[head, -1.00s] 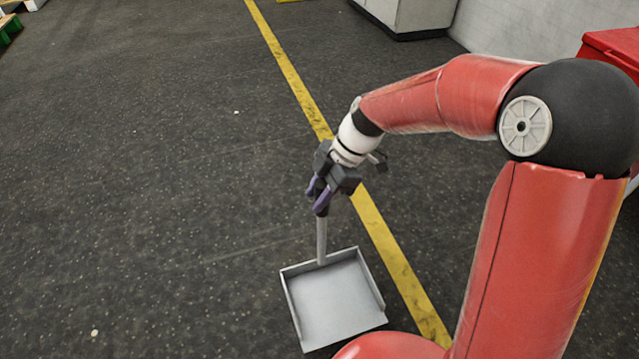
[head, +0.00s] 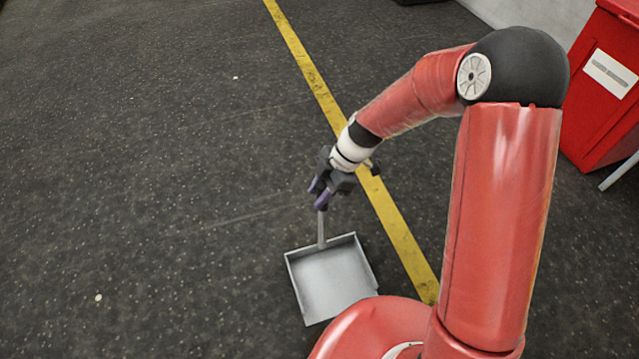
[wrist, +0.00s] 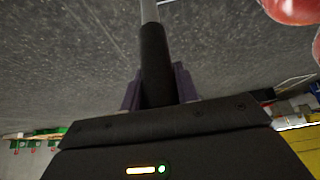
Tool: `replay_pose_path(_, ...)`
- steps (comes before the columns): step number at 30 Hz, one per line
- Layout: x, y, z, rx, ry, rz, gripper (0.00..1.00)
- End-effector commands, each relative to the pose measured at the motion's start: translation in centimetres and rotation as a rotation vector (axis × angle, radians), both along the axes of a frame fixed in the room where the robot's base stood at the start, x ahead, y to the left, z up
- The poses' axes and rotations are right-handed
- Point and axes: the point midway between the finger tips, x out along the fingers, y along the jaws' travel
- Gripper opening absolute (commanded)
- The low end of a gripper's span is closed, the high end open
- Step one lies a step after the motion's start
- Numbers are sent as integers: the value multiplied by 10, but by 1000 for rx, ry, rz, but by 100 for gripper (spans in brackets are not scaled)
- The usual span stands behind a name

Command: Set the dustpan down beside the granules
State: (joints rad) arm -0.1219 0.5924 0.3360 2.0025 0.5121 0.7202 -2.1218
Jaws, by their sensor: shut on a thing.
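The dustpan (head: 330,280) is a grey metal pan on an upright handle, in the lower middle of the head view. My gripper (head: 320,196), with purple fingers, is shut on the top of its handle. In the wrist view the dark grip of the handle (wrist: 155,62) stands between my gripper's fingers (wrist: 157,88). The pan hangs or rests close to the dark floor; I cannot tell if it touches. I see no clear pile of granules, only small pale specks on the floor.
A yellow floor line (head: 330,100) runs just right of the dustpan. A red bin (head: 600,100) stands at the right by the wall. A pale spot (head: 98,298) lies at lower left. The floor to the left is wide and clear.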

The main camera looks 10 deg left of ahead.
Motion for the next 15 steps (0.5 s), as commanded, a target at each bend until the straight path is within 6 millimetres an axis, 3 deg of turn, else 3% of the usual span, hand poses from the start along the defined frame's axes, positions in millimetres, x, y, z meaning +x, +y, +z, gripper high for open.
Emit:
replay_pose_path(12, 1, 1, -4, 2, -1, 0, 0)
replay_pose_path(13, 0, 0, -4, 1, -1, 0, 34)
replay_pose_path(15, 0, 0, -4, 1, -1, 0, 44)
